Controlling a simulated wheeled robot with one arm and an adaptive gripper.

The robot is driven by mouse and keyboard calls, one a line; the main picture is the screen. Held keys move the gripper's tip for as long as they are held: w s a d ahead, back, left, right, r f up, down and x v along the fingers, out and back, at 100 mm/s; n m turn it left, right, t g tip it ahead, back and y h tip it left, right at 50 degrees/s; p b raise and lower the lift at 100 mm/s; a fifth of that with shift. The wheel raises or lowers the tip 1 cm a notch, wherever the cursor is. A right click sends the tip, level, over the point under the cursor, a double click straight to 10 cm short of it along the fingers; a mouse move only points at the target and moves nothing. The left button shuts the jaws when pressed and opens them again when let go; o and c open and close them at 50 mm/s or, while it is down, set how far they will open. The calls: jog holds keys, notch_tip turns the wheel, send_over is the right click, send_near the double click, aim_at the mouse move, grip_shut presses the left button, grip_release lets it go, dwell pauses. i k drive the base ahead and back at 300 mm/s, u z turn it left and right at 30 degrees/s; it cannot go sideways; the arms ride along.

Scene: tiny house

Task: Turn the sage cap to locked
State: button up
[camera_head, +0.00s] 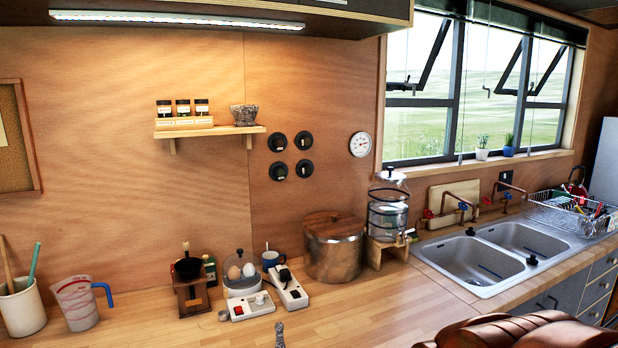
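Three small jars with black caps stand in a row on a wooden wall shelf (222,131): the left jar (164,108), the middle jar (183,107) and the right jar (202,107). They sit in a pale wooden rack (185,123) with small labels on its front. The labels are too small to read, so I cannot tell which cap, if any, is the sage cap, or how it is turned. My gripper is not in view.
A patterned bowl (244,115) sits on the shelf's right end. Black round knobs (278,142) and a dial (360,144) are on the wall. Below, the counter (380,305) holds a grinder (190,285), egg cooker (241,280), large pot (334,250) and glass dispenser (388,215). The counter's front middle is mostly clear.

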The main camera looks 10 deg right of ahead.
aim_at(306, 169)
jog(key=z, duration=0.4)
jog(key=i, duration=1.05)
jog(key=u, duration=0.5)
